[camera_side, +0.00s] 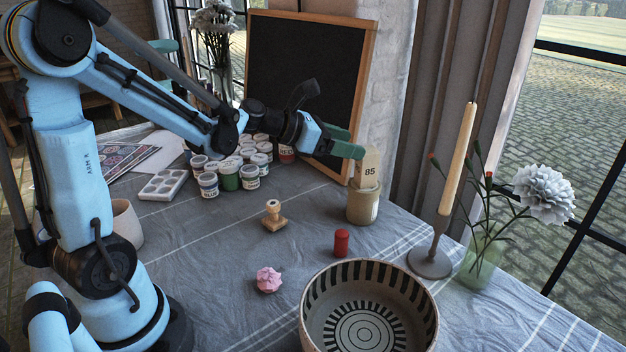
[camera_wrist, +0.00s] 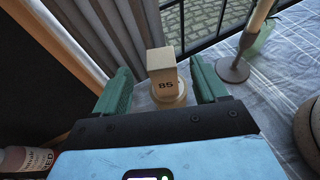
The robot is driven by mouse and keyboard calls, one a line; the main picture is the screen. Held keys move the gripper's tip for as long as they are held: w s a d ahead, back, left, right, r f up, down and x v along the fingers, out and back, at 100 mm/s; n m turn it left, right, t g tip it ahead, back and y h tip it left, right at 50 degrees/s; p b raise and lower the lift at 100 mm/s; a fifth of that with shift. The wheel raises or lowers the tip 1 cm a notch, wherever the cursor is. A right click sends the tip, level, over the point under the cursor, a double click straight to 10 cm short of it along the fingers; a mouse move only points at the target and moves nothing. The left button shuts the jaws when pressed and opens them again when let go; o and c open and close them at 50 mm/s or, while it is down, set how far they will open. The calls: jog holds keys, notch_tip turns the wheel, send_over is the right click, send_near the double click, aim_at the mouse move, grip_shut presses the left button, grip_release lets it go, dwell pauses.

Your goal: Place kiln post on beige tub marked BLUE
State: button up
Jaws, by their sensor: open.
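The kiln post is a beige block marked 85 (camera_side: 370,168). It stands upright on a beige tub (camera_side: 362,207) near the right edge of the board. No BLUE marking can be read on this tub. My gripper (camera_side: 354,143) is level with the top of the post, close to its left side in the side view. In the wrist view the post (camera_wrist: 162,72) stands between the two green fingers of my gripper (camera_wrist: 159,70), with gaps on both sides. The gripper is open and holds nothing. The tub's rim (camera_wrist: 170,101) shows below the post.
Several paint tubs (camera_side: 229,177) stand left of the post. A framed blackboard (camera_side: 305,75) is behind my gripper. A candle holder (camera_side: 431,262), a red cylinder (camera_side: 341,242), a stamp (camera_side: 273,215) and a striped bowl (camera_side: 428,310) stand nearer the front.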

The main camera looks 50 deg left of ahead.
jog(key=s+d+f+m+g+y, duration=0.1)
jog(key=s+d+m+g+y, duration=0.1)
jog(key=s+m, duration=0.6)
jog(key=s+d+f+m+g+y, duration=0.2)
jog(key=s+m, duration=0.7)
jog(key=m, duration=1.4)
jog(key=shift+s+d+f+m+g+y, duration=0.2)
jog(key=shift+d+f+m+g+y, duration=0.1)
jog(key=shift+d+g+y, duration=0.3)
